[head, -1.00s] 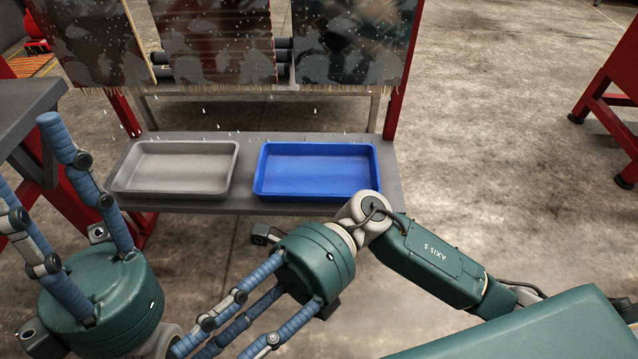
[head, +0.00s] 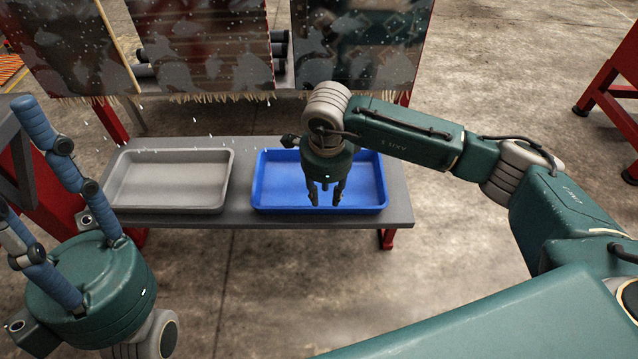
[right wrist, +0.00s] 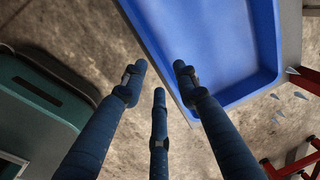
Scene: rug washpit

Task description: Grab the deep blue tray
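The deep blue tray (head: 369,180) is a shallow, empty-looking tray with a raised rim, on the right part of a grey shelf (head: 240,216). My right gripper (head: 325,200) points down in front of the tray's middle in the head view and hides part of it. In the right wrist view, its fingers (right wrist: 158,75) are spread with nothing between them, and the tray (right wrist: 215,40) lies beyond them to the upper right, its edge near one fingertip. My left gripper (head: 18,160) is at the lower left, fingers up, spread and empty, away from the tray.
A grey tray (head: 168,182) sits on the same shelf, left of the blue one with a gap between. Wet hanging rugs (head: 205,50) on a red frame stand behind, with drops falling. A red stand (head: 610,100) is at the far right. The concrete floor between is clear.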

